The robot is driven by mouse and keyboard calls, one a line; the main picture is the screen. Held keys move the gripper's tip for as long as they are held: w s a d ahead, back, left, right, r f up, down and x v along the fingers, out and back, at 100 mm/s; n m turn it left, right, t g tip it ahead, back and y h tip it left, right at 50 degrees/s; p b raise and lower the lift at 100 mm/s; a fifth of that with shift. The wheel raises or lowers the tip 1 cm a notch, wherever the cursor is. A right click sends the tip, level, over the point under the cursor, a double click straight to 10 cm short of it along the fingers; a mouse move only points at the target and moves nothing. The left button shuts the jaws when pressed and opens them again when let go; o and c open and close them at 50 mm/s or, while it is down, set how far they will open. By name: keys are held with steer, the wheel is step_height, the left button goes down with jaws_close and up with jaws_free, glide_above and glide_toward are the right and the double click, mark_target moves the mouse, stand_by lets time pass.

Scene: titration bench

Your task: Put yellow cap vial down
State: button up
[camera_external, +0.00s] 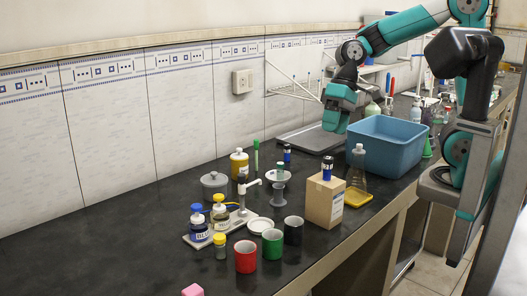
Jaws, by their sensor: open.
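A small vial with a yellow cap (220,246) stands upright on the dark bench top, left of the red mug and in front of the bottle stand. It stands clear of my gripper. My gripper (334,122) is at the end of the teal arm, raised over the back of the bench near the grey tray, well to the right of and behind the vial. It is open, and I see nothing held in it. Its fingers are too small to make out clearly.
Red (245,257), green (272,245) and black (293,231) mugs stand right of the vial. Bottles with blue and yellow caps stand on a white-based stand (232,226) behind it. A cardboard box (324,200) and a blue tub (388,146) are farther right.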

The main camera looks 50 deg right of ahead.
steer(key=s+d+f+n, duration=0.2)
steer(key=s+d+n, duration=0.3)
steer(key=s+d, duration=0.2)
steer(key=shift+s+t, duration=0.3)
steer(key=shift+s, duration=0.7)
